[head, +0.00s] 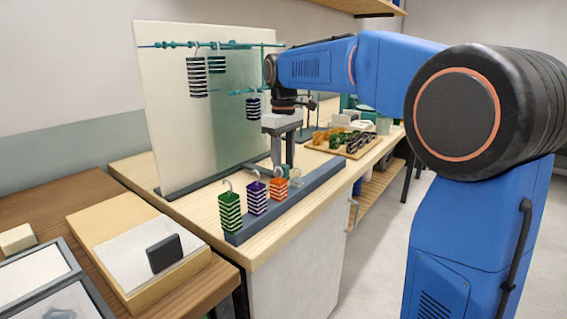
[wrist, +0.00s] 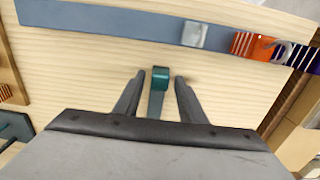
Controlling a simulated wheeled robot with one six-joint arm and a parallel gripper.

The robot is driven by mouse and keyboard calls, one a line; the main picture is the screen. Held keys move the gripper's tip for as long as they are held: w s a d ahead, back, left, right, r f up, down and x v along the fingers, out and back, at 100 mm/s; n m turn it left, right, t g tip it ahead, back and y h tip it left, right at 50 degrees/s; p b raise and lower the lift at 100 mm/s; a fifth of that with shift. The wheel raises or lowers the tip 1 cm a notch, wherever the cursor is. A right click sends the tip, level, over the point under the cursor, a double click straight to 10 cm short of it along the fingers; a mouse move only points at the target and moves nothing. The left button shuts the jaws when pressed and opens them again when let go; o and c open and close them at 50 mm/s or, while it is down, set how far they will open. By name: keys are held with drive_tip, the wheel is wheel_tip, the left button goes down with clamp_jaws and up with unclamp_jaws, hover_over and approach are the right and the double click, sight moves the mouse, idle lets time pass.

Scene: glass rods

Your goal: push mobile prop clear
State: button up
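No object is labelled as the mobile prop. A small teal piece with a stem (wrist: 160,77) is low over the bench in the wrist view, between my gripper's fingers. My gripper (head: 283,166) points down over the bench; in the wrist view its two fingers (wrist: 160,80) are apart, with gaps on both sides of the teal piece. Three dark striped blocks (head: 197,77) hang from teal rods (head: 185,44) in front of a pale upright panel (head: 205,120). Whether the teal piece rests on the bench is unclear.
A grey-blue strip (head: 315,183) runs along the bench's front edge. On it stand green (head: 230,213), purple (head: 257,199) and orange (head: 279,188) striped blocks with hooks, and a clear cube (wrist: 195,35). A wooden board with small items (head: 340,148) lies farther back.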

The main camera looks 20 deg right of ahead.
clamp_jaws()
drive_tip(key=shift+w+a, duration=0.4)
drive_tip(key=shift+w, duration=0.2)
drive_tip(key=shift+w+a, duration=0.4)
drive_tip(key=shift+w, duration=0.2)
drive_tip(key=shift+o, duration=1.2)
unclamp_jaws()
drive_tip(key=shift+a, duration=0.1)
wheel_tip(320, 180, up, 17)
drive_tip(key=shift+r, duration=0.2)
